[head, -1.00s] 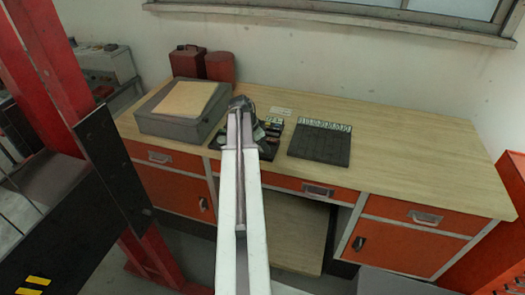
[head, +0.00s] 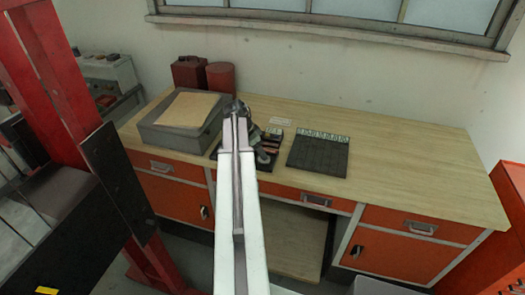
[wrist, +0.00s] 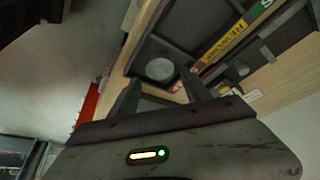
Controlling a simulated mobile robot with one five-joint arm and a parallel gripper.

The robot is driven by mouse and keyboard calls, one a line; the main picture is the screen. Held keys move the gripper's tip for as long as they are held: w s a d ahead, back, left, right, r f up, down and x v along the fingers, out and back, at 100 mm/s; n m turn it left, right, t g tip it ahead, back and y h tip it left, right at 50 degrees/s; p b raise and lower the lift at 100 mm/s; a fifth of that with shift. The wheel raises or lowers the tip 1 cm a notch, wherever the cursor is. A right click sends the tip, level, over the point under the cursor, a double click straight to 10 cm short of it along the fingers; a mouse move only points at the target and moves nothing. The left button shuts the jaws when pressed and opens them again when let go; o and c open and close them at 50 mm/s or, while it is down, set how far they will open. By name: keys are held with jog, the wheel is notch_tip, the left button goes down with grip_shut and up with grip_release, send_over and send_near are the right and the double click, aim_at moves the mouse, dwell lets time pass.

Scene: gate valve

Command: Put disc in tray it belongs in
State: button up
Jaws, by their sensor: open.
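A grey round disc (wrist: 160,68) lies in a dark compartment in the wrist view, between and beyond my fingertips. My gripper (wrist: 163,92) is open and empty, its fingers apart and short of the disc. In the head view my gripper (head: 240,108) is at the end of my arm, over the left part of the workbench. The dark tray (head: 272,130) is partly hidden behind my arm. A black tray (head: 318,155) with a row of pale labels lies to its right.
A grey box (head: 160,140) with a tan top stands left of my arm. Red containers (head: 187,71) stand behind it. A yellow-labelled strip (wrist: 223,40) lies right of the disc. The right half of the bench top (head: 420,165) is clear.

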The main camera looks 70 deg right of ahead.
jog(key=p+v, duration=0.5)
jog(key=v, duration=0.2)
jog(key=shift+r, duration=0.15)
jog(key=shift+a, duration=0.1)
